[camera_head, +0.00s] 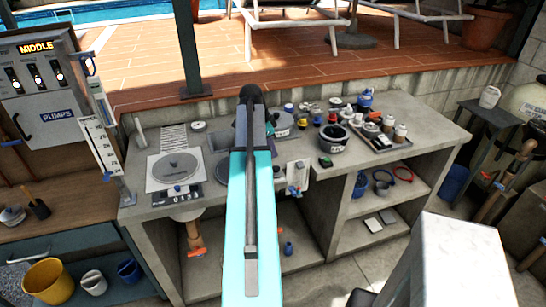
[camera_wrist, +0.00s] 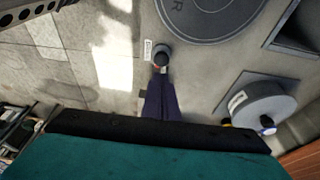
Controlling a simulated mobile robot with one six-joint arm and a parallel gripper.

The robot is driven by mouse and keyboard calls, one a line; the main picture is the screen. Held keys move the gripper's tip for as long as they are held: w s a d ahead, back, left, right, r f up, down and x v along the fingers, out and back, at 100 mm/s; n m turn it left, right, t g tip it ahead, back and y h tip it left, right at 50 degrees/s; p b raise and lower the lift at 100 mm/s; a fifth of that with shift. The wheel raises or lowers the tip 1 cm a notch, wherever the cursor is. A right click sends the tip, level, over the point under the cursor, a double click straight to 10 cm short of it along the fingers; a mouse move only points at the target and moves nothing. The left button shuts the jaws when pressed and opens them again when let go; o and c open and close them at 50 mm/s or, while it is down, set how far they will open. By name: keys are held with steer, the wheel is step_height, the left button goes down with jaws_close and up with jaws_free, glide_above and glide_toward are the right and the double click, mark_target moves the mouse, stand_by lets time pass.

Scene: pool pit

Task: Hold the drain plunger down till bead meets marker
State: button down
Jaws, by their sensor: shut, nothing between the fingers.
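In the wrist view my gripper (camera_wrist: 162,78) is a dark narrow pair of fingers, shut and empty. Its tip reaches a small dark round knob (camera_wrist: 161,54) with a label beside it, which may be the drain plunger. I cannot tell whether they touch or whether the knob is pressed. A tall white scale (camera_head: 98,143) stands at the bench's left end, and a small white panel (camera_head: 299,173) with a blue part is on the bench front. I cannot make out a bead or marker on either.
The concrete bench (camera_head: 440,135) carries a round grey lid (camera_head: 176,167) on a white plate, a dark pot (camera_head: 332,140) and a tray of bottles (camera_head: 386,132). A grey pump control box (camera_head: 45,95) is at left. In the wrist view a large dark disc (camera_wrist: 212,14) is close by.

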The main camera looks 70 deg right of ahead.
steer(key=b+v, duration=0.2)
steer(key=v, duration=0.5)
steer(key=shift+r, duration=0.15)
stand_by(0.7)
